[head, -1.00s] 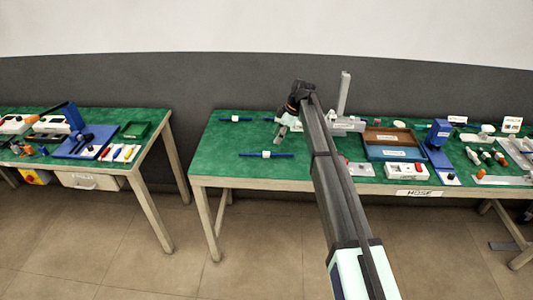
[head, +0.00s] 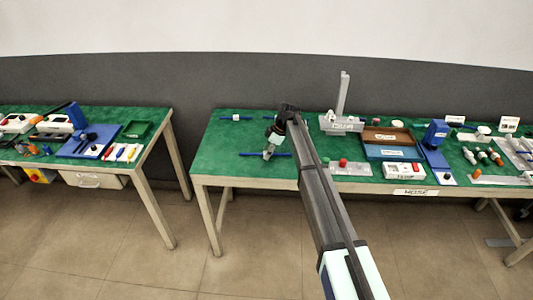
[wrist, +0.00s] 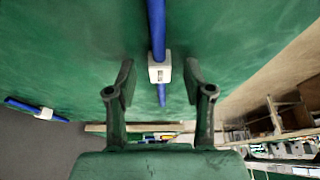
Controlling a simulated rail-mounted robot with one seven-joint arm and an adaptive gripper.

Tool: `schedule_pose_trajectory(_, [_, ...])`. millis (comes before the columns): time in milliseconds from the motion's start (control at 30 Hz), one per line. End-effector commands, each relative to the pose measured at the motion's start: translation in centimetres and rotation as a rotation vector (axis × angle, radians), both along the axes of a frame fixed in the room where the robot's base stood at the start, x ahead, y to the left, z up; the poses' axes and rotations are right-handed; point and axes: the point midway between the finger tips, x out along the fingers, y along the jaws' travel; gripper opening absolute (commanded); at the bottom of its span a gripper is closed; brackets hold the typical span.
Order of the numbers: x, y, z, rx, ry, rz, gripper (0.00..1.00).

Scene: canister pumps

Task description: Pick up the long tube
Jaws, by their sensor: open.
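The long blue tube (head: 247,154) with a white block at its middle lies on the green table near the front edge. In the wrist view the same tube (wrist: 157,25) runs up the picture between my fingers, its white block (wrist: 160,68) just beyond the fingertips. My gripper (wrist: 160,92) is open and empty, with one finger on each side of the tube; no contact shows. In the head view my gripper (head: 268,152) is over the tube's middle and partly hides it.
A shorter blue tube (head: 228,118) with a white block lies farther back. A grey stand (head: 342,122), a brown tray (head: 388,136) and a white box (head: 404,171) are to the right. The table left of the tube is clear.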

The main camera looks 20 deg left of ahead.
Motion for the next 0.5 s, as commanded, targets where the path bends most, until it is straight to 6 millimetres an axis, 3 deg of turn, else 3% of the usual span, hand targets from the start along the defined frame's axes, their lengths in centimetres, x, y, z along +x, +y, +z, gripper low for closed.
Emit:
schedule_pose_trajectory(167, [0.00, 0.00, -0.05, 0.000, 0.000, 0.000, 0.52])
schedule_pose_trajectory(300, [0.00, 0.01, -0.04, 0.000, 0.000, 0.000, 0.06])
schedule_pose_trajectory(333, [0.00, 0.00, -0.03, 0.000, -0.001, 0.000, 0.01])
schedule_pose_trajectory(500, [0.01, 0.01, -0.03, 0.000, 0.000, 0.000, 0.01])
